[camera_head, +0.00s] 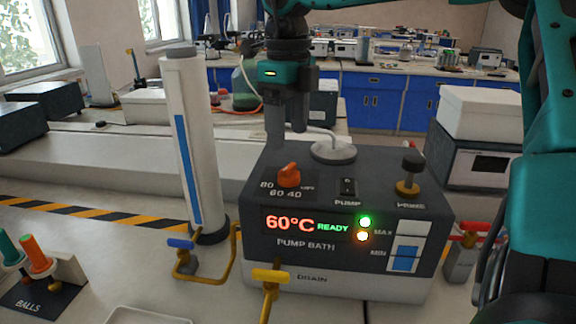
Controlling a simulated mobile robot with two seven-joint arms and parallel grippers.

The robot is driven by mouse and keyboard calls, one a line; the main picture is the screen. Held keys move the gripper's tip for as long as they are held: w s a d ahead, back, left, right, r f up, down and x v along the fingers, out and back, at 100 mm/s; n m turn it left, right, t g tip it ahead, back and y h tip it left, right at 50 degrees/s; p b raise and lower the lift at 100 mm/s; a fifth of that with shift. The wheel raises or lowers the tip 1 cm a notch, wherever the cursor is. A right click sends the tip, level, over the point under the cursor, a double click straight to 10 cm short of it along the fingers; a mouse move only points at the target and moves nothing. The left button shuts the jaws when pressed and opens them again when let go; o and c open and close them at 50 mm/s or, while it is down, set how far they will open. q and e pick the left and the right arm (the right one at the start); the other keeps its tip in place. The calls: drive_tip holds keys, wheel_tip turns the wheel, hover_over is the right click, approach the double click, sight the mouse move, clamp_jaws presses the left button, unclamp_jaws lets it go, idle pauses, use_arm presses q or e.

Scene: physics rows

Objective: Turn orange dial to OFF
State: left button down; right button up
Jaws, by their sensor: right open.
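The orange dial (289,176) sits on the sloped upper front of the dark grey pump bath (262,252). Marks 80, 60 and 40 stand around it, and a small mark at its right seems to read OFF. I cannot tell exactly where the dial points. The display (305,224) reads 60°C READY, with a green and an orange light beside it. My right gripper (288,134) points down above and behind the dial in the picture, open and apart from it. My left gripper is not in view.
A PUMP switch (348,188) and a black-topped knob (412,162) are right of the dial. A hose fitting (333,150) is on top. A tall white cylinder (192,140) stands left. Yellow valve pipes (270,280) are in front. My arm covers the right side.

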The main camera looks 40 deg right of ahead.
sight(288, 166)
wheel_tip(288, 166, down, 8)
drive_tip(key=shift+r, duration=0.1)
drive_tip(key=shift+c, duration=0.2)
drive_tip(key=c, duration=1)
drive_tip(key=shift+w, duration=0.1)
